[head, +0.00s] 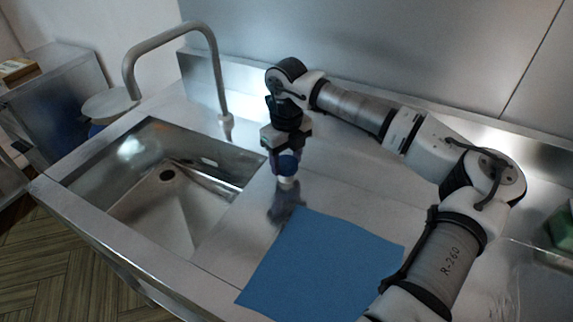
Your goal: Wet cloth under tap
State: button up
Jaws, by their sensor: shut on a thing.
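A curved grey tap (218,78) rises behind the steel sink (155,215), its spout arching to the left. The sink basin looks empty, and no water stream is visible. A flat blue square sheet (320,265), which looks like a cloth, lies on the counter right of the sink. My gripper (287,152) points down above the counter, behind the blue sheet and right of the tap. It is shut on a small blue-and-white thing (288,165). The jaws hide part of this thing, and I cannot tell what it is.
The steel counter (235,245) is bare between sink and sheet. A wall stands close behind. A green thing (562,228) is at the right edge. A round pale lid (110,104) and a steel cabinet (50,95) stand beyond the sink's left end.

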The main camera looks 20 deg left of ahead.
aim_at(286, 163)
jog(key=n+b, duration=0.3)
jog(key=shift+f, duration=0.15)
jog(key=shift+r+n+b, duration=0.2)
jog(key=shift+n+b, duration=0.5)
jog(key=shift+n, duration=0.7)
jog(key=o, duration=1)
jog(key=shift+r, duration=0.1)
notch_tip(286, 163, up, 14)
jog(key=shift+f+b, duration=0.15)
jog(key=shift+b, duration=0.8)
